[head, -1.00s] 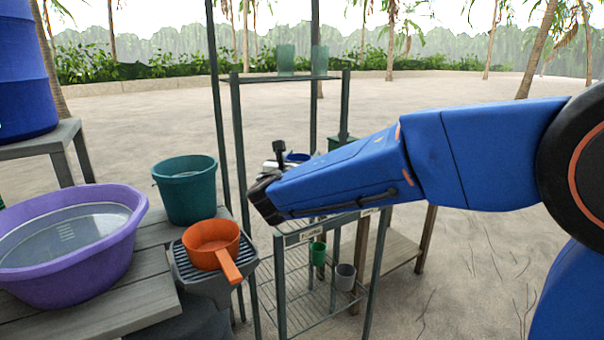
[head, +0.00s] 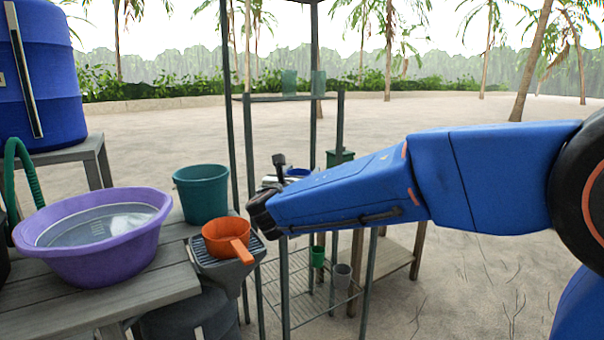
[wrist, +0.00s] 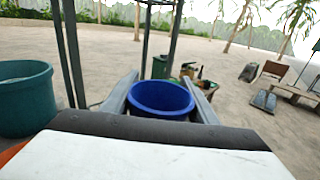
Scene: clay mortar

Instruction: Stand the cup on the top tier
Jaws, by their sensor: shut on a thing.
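The blue cup (wrist: 162,98) is between the two grey fingers of my gripper (wrist: 163,90) in the wrist view, its open mouth visible and its lower part hidden. My gripper is shut on it. In the head view only a bit of the cup (head: 299,172) shows behind my blue arm. The dark metal rack (head: 247,150) stands behind and beneath my arm. Its upper level, with two translucent green tumblers (head: 290,83) on it, is above and beyond the cup. Much of the rack's middle is hidden by my arm.
A green cup (head: 317,256) and a grey cup (head: 342,276) are on the rack's low wire shelf. To the left are an orange pan (head: 222,235), a teal bucket (head: 201,194) and a purple basin (head: 105,260). Open sand lies to the right.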

